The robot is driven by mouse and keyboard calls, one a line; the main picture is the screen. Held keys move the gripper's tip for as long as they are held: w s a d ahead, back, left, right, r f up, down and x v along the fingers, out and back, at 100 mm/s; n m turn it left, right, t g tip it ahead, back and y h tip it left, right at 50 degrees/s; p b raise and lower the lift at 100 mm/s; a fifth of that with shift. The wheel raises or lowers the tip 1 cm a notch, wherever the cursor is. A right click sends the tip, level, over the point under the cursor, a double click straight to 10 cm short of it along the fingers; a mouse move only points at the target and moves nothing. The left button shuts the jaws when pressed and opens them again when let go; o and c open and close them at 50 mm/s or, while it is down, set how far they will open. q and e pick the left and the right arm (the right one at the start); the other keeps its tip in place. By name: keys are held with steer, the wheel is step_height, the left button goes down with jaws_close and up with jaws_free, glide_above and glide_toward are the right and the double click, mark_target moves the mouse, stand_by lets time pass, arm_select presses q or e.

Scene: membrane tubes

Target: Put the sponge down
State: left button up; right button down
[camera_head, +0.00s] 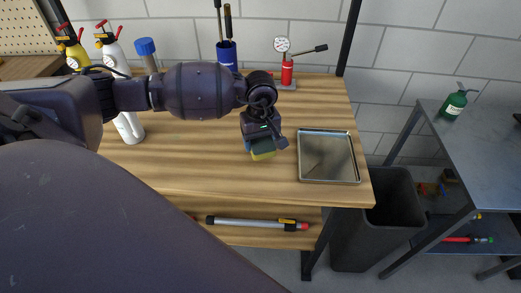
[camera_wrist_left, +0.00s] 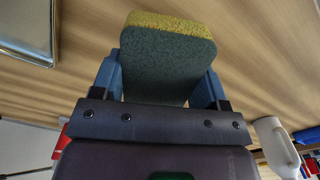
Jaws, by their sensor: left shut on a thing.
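The sponge is yellow on one face and dark green on the other. My left gripper (camera_head: 262,147) is shut on the sponge (camera_head: 264,154), over the wooden bench (camera_head: 210,168), to the left of the metal tray. I cannot tell whether the sponge touches the bench. My right gripper is not in view.
An empty metal tray (camera_head: 328,157) lies at the bench's right end. A red gauge device (camera_head: 287,70) and a blue cup with tools (camera_head: 227,54) stand at the back. White and yellow bottles stand back left. A dark bin (camera_head: 378,225) is right of the bench.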

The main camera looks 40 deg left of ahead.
mark_target(260, 139)
arm_select(q)
steer(key=shift+f, duration=2.05)
steer(key=shift+f, duration=0.1)
steer(key=shift+f+b, duration=0.15)
steer(key=shift+b, duration=0.15)
steer(key=o, duration=1)
steer(key=shift+c, duration=0.2)
step_height(260, 139, up, 13)
steer(key=shift+f+p, duration=0.2)
steer(key=shift+p, duration=0.25)
